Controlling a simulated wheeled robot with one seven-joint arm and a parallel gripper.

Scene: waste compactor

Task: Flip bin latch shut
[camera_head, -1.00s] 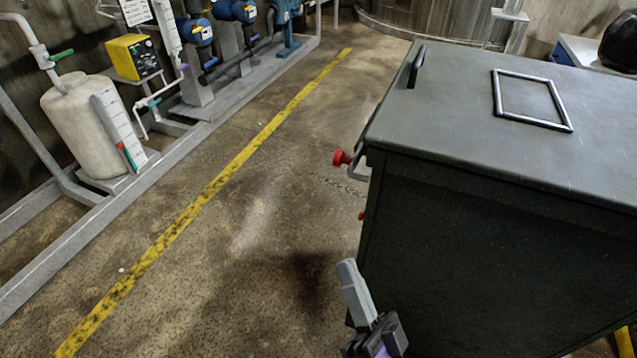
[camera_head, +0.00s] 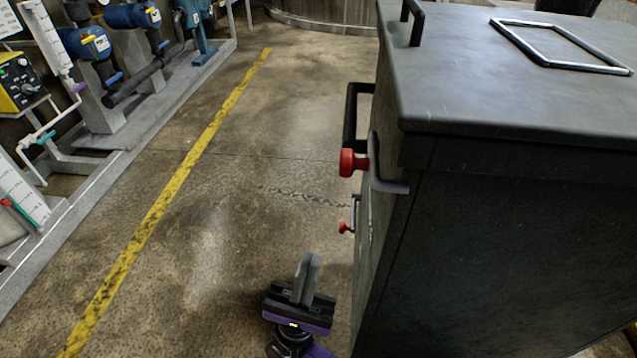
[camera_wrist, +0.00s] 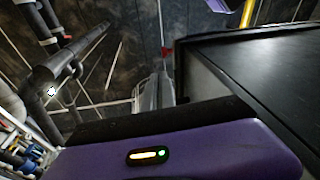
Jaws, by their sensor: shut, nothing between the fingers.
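The dark grey bin (camera_head: 490,240) fills the right of the head view, its lid (camera_head: 460,85) down. On its left-hand face is an upper latch with a red knob (camera_head: 352,162) beside a grey metal bar. A smaller red knob (camera_head: 344,227) sits lower on the same face. My gripper (camera_head: 310,262) is shut and empty, low in front of the bin and left of its near corner, apart from both knobs. In the wrist view the gripper (camera_wrist: 158,92) points past the bin edge (camera_wrist: 200,75), with a small red spot (camera_wrist: 167,52) beyond it.
A black handle (camera_head: 355,115) sticks out from the bin's left face. Open concrete floor (camera_head: 230,230) with a yellow line (camera_head: 170,195) lies to the left. Blue pumps (camera_head: 90,45) and pipes stand on a grey frame at the far left.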

